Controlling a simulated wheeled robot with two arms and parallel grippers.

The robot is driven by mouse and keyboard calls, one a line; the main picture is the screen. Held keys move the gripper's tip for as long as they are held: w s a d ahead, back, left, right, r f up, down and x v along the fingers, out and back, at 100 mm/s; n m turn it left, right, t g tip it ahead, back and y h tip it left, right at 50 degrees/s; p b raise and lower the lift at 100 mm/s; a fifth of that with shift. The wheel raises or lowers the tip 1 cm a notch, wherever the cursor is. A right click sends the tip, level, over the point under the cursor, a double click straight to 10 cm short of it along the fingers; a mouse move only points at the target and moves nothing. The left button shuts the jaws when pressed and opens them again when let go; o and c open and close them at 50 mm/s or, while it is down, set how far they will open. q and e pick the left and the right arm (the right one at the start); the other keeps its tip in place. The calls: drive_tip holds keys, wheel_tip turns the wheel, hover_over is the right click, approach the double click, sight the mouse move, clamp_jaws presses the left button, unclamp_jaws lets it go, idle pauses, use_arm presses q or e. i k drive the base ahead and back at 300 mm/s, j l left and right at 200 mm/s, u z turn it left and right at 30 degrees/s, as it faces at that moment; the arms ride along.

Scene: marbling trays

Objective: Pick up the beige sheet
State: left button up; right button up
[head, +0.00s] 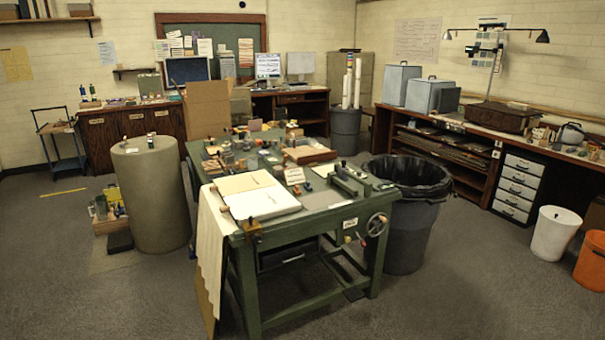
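A beige sheet (211,238) hangs over the left front edge of the green worktable (345,210), its lower edge uneven and well below the tabletop. A flat, pale yellow-beige sheet (243,183) lies on the tabletop behind a white sheet or pad (264,204). I cannot tell which of the two beige pieces the task names. Neither of my grippers is in view.
A black-lined bin (408,215) stands right of the worktable, and a grey-beige cylinder (152,200) stands to its left. Small items crowd the tabletop behind the sheets. The floor in front and to the right is open. A white bucket (553,235) stands far right.

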sight(236, 184)
drive_tip(key=i+u, duration=0.1)
drive_tip(key=i, duration=0.35)
drive_tip(key=i+l+u, duration=0.15)
drive_tip(key=i, duration=0.35)
drive_tip(key=i+l+u, duration=0.1)
drive_tip(key=i, duration=0.35)
drive_tip(key=i+l+u, duration=0.15)
drive_tip(key=i, duration=0.3)
